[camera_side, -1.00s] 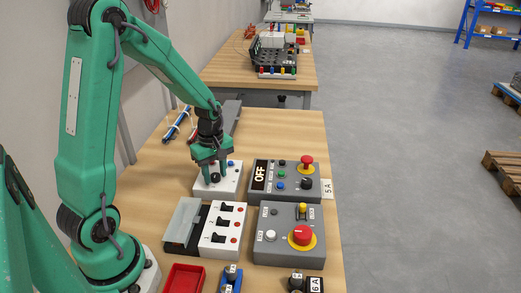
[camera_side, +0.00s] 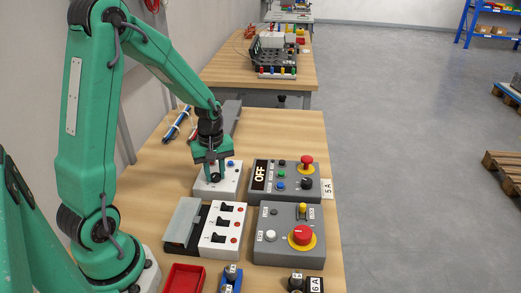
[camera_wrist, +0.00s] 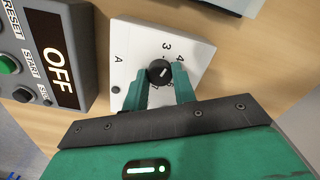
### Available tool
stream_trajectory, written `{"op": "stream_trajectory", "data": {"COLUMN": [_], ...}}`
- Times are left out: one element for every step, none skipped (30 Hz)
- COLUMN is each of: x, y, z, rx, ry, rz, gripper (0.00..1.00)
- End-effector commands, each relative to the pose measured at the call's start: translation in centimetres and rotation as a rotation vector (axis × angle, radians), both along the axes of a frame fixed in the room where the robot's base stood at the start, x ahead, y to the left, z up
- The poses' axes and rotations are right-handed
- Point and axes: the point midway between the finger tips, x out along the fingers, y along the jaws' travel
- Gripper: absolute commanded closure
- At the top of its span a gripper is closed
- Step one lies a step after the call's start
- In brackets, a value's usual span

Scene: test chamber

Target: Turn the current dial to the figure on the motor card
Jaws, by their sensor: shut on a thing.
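The current dial is a black knob (camera_wrist: 158,72) on a white box marked A (camera_wrist: 138,36); the white box also stands on the bench in the side view (camera_side: 229,187). My gripper (camera_wrist: 161,77) is shut on the knob, one finger on each side. The knob's pale mark points up and right in the wrist view, towards the 3 and 4 side; the exact figure is unclear. Other scale figures are partly hidden by my fingers. A card reading 5 A (camera_side: 327,189) lies right of the grey OFF box. Another card, reading 6 A (camera_side: 316,285), is at the bottom edge.
The grey OFF box (camera_side: 256,194) stands close right of the dial box. In front are a white switch box (camera_side: 207,243), a grey box with a red mushroom button (camera_side: 302,235) and a red tray (camera_side: 184,279).

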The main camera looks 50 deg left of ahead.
Motion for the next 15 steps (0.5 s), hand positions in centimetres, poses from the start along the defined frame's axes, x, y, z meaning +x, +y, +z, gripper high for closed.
{"op": "stream_trajectory", "data": {"x": [0.00,0.00,0.00,0.00,0.00,0.00,0.00,0.00,0.00,0.00,0.00,0.01,0.01,0.00,0.00], "y": [0.01,0.01,0.01,0.01,0.01,0.01,0.01,0.01,0.01,0.01,0.01,0.02,0.02,0.01,0.01], "z": [0.09,0.09,0.09,0.09,0.09,0.10,0.10,0.10,0.10,0.10,0.10,0.11,0.11,0.11,0.11], "rx": [0.000,0.000,0.000,0.000,0.000,0.000,0.000,0.000,0.000,0.000,0.000,0.000,0.000,0.000,0.000], "ry": [0.000,0.000,0.000,0.000,0.000,0.000,0.000,0.000,0.000,0.000,0.000,0.000,0.000,0.000,0.000], "rz": [-0.042,-0.070,-0.107,-0.136,-0.165,-0.202,-0.231,-0.260,-0.297,-0.326,-0.355,-0.392,-0.421,-0.450,-0.487], "gripper": [0.96,0.96,0.96,0.96,0.96,0.96,0.96,0.96,0.96,0.96,0.96,0.96,0.96,0.96,0.96]}}
